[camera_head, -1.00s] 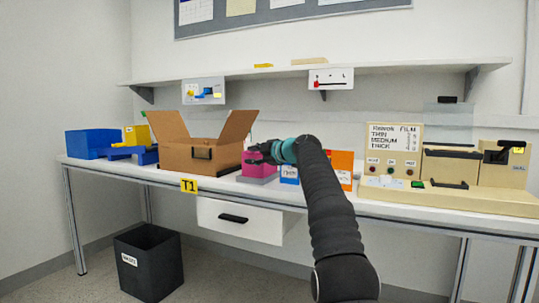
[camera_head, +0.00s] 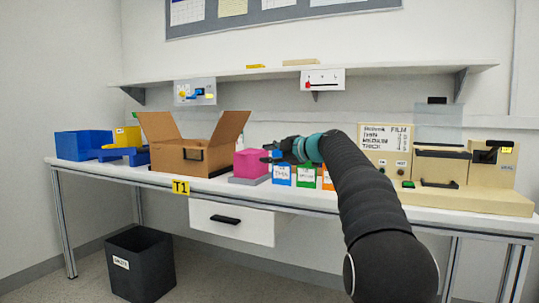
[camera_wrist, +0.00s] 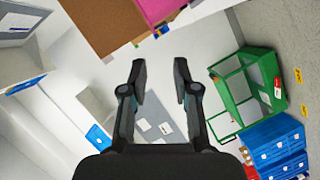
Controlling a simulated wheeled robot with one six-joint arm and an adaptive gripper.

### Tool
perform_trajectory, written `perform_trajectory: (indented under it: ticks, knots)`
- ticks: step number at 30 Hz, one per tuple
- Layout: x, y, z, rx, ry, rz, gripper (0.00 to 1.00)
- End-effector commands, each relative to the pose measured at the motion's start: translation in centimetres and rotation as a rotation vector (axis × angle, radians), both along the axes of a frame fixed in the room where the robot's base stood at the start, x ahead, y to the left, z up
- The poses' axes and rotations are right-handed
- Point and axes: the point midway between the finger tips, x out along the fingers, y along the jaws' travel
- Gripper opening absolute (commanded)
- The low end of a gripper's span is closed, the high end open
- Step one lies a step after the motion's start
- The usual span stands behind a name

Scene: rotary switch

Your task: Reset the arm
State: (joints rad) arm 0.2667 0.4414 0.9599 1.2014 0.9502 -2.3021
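My arm reaches up over the front of the bench, and my gripper (camera_head: 267,153) is in front of the bench's middle, pointing left. In the wrist view my gripper (camera_wrist: 160,72) has its two dark fingers apart with nothing between them, so it is open and empty. In the head view the fingertips appear beside the right edge of a pink box (camera_head: 250,163); the gap in depth is unclear. A beige machine (camera_head: 440,168) with a film-thickness panel (camera_head: 384,140) stands to the right.
An open cardboard box (camera_head: 182,160) stands left of the pink box. Blue (camera_head: 282,175) and green (camera_head: 306,176) labelled boxes stand below my gripper. A shelf (camera_head: 350,72) runs above the bench. A black bin (camera_head: 142,265) stands on the floor. A drawer (camera_head: 240,224) hangs under the bench.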

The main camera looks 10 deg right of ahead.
Motion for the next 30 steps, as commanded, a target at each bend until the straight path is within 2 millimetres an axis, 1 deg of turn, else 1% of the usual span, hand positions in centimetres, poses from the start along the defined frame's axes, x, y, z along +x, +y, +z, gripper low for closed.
perform_trajectory:
  ticks: [9, 11, 14, 17, 23, 24, 26, 27, 29, 30]
  knots:
    - [-0.3, 0.1, 0.1, 0.004, 0.011, -0.003, 0.3]
    - [-0.9, 0.5, 0.3, 0.014, 0.035, -0.008, 0.3]
    - [-2.9, 1.5, 0.1, 0.049, 0.124, -0.031, 0.3]
    - [-6.1, 2.9, -0.4, 0.103, 0.257, -0.077, 0.3]
    - [-13.9, 5.0, -2.9, 0.211, 0.53, -0.215, 0.3]
    - [-15.6, 5.4, -3.5, 0.23, 0.579, -0.249, 0.3]
    - [-18.1, 5.8, -4.5, 0.26, 0.651, -0.301, 0.3]
    - [-19.9, 6.0, -5.2, 0.28, 0.695, -0.339, 0.3]
    - [-22.5, 6.2, -6.4, 0.309, 0.76, -0.397, 0.3]
    - [-24.3, 6.3, -7.2, 0.328, 0.799, -0.438, 0.3]
